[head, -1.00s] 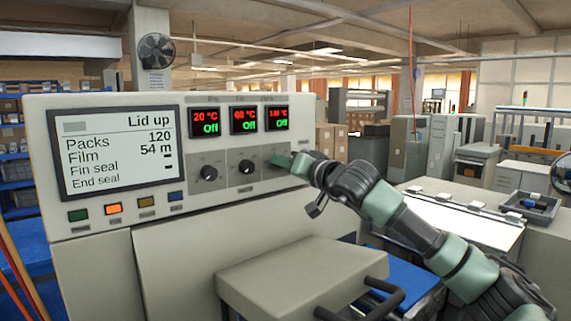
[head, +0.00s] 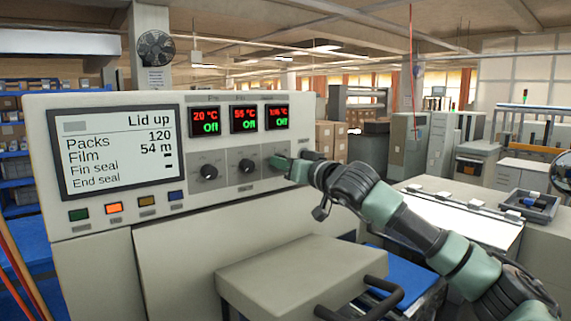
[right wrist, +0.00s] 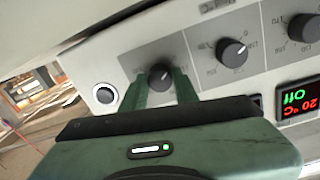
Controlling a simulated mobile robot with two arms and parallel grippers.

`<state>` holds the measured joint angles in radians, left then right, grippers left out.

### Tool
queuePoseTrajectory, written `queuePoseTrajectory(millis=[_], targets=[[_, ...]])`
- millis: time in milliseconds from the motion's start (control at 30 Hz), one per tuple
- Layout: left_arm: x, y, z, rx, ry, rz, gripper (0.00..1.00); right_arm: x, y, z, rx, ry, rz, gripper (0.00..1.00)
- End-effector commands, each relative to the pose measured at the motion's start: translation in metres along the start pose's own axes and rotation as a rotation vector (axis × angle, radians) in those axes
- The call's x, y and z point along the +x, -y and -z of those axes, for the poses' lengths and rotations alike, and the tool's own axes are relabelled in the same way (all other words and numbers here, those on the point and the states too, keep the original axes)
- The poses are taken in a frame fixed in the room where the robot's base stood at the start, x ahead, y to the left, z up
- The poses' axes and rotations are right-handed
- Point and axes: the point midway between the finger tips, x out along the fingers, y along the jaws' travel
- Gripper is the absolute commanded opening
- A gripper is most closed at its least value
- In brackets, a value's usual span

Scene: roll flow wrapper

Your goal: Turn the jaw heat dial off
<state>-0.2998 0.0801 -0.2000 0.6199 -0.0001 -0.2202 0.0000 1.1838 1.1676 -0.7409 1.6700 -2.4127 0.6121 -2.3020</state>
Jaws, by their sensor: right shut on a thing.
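Three black heat dials sit in a row on the machine's front panel. The left dial (head: 208,172) and the middle dial (head: 246,166) are free. My right gripper (head: 283,163) is at the rightmost dial (right wrist: 160,77), shut on it with one green finger on each side in the right wrist view. In the head view the gripper mostly hides that dial. The labels are too small to read. The red and green displays above, left (head: 205,121), middle (head: 244,119) and right (head: 277,116), each show "Off" under a temperature. My left gripper is not in view.
A status screen (head: 117,150) reads "Lid up", with several coloured buttons below it. A grey block with a black handle (head: 372,295) stands in front, below my right arm. A round white-ringed button (right wrist: 105,94) is beside the gripped dial.

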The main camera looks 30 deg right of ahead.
Motion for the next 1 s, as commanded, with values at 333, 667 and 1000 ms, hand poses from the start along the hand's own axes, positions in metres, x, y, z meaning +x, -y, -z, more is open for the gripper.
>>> queuePoseTrajectory(millis=[333,667,1000], targets=[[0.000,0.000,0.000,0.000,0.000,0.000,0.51,0.000,0.000,-0.001,0.001,0.002,-0.001,0.51],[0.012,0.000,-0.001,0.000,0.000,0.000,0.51,-0.018,-0.002,-0.004,0.000,-0.001,-0.001,0.51],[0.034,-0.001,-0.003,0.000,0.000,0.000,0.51,-0.071,-0.002,-0.004,-0.001,0.002,-0.002,0.51]])
